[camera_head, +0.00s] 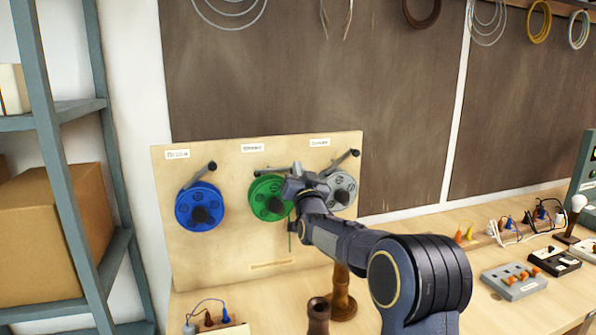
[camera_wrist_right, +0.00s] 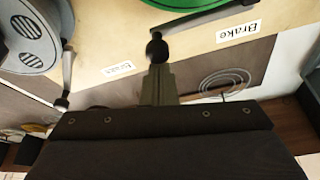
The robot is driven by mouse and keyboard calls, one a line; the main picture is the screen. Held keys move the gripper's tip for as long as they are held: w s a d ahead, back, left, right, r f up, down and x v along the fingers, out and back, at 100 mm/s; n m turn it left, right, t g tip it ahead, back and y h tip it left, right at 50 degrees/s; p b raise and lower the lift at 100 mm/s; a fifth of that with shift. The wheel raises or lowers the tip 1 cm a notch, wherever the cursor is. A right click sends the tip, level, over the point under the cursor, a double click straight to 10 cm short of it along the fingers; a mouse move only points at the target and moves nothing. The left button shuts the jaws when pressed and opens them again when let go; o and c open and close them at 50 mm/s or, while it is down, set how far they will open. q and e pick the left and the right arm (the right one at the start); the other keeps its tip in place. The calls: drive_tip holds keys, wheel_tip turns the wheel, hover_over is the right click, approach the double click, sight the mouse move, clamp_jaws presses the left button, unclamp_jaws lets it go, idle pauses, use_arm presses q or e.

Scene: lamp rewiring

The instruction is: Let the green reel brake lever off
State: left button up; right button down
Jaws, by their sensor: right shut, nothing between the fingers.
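The green reel (camera_head: 262,203) is the middle one of three on a light wooden board. Its dark brake lever (camera_head: 272,171) lies nearly level above the reel, its outer end close to my right gripper (camera_head: 296,180). In the right wrist view the lever (camera_wrist_right: 198,17) runs from near the green reel (camera_wrist_right: 180,3) to a round black knob (camera_wrist_right: 156,48). My right gripper (camera_wrist_right: 158,72) is shut and empty, its tips at the knob. They look touching or nearly so; I cannot tell which. My arm hides part of the reel. My left gripper is not in view.
The blue reel (camera_head: 187,212) and grey reel (camera_head: 345,190) flank it, with levers tilted up to the right. A shelf rack (camera_head: 68,180) with a cardboard box stands left. Wooden posts (camera_head: 318,314) stand in front of the board. Switches and plugs lie right.

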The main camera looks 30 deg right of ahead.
drive_tip(key=shift+w+a+f, duration=0.1)
drive_tip(key=shift+f, duration=0.45)
wheel_tip(320, 180, up, 5)
drive_tip(key=d+p, duration=0.1)
drive_tip(key=b+v, duration=0.4)
drive_tip(key=v, duration=0.6)
drive_tip(key=s+a+f+n+g+y, duration=0.2)
drive_tip(key=s+a+f+g, duration=0.3)
drive_tip(key=s+f, duration=0.4)
drive_tip(key=s+a+f+n+g+y, duration=0.1)
drive_tip(key=s+a+f+g+y, duration=0.4)
drive_tip(key=s, duration=0.9)
drive_tip(key=s+a+f+n+g+y, duration=0.2)
drive_tip(key=s+a+f+g, duration=0.3)
drive_tip(key=s+a+f, duration=0.4)
drive_tip(key=s+f+y, duration=0.1)
drive_tip(key=s+f, duration=0.2)
drive_tip(key=f, duration=0.2)
drive_tip(key=shift+a+n+y, duration=0.25)
drive_tip(key=shift+n+y, duration=0.05)
drive_tip(key=shift+y, duration=0.1)
drive_tip(key=shift+f, duration=0.1)
